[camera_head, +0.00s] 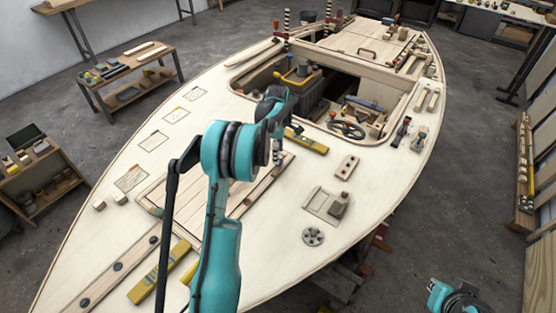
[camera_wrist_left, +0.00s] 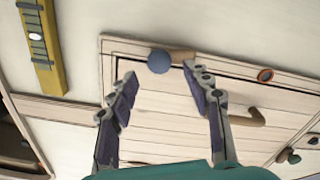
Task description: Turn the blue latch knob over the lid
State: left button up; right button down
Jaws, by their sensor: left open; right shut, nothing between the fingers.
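The blue latch knob (camera_wrist_left: 158,62) sits at the upper edge of the planked wooden lid (camera_wrist_left: 165,112) in the left wrist view. A short tan piece (camera_wrist_left: 180,55) lies right beside it. My left gripper (camera_wrist_left: 160,75) is open, its fingertips on either side of and just short of the knob, with no visible grip. In the head view the lid (camera_head: 258,184) is partly covered by my left arm, and I cannot make out the knob. My left gripper (camera_head: 277,150) points down near the lid's upper right corner. My right gripper (camera_head: 462,299) is at the bottom right, shut and away from the deck.
A yellow level (camera_head: 306,141) lies just beyond the lid, and another (camera_head: 150,283) lies nearer. The open cockpit (camera_head: 315,88) is farther back.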

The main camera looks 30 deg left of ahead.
aim_at(277, 168)
pick_arm(q)
notch_tip(277, 168, down, 3)
jog(key=shift+f+b, duration=0.15)
jog(key=shift+b, duration=0.2)
grip_shut()
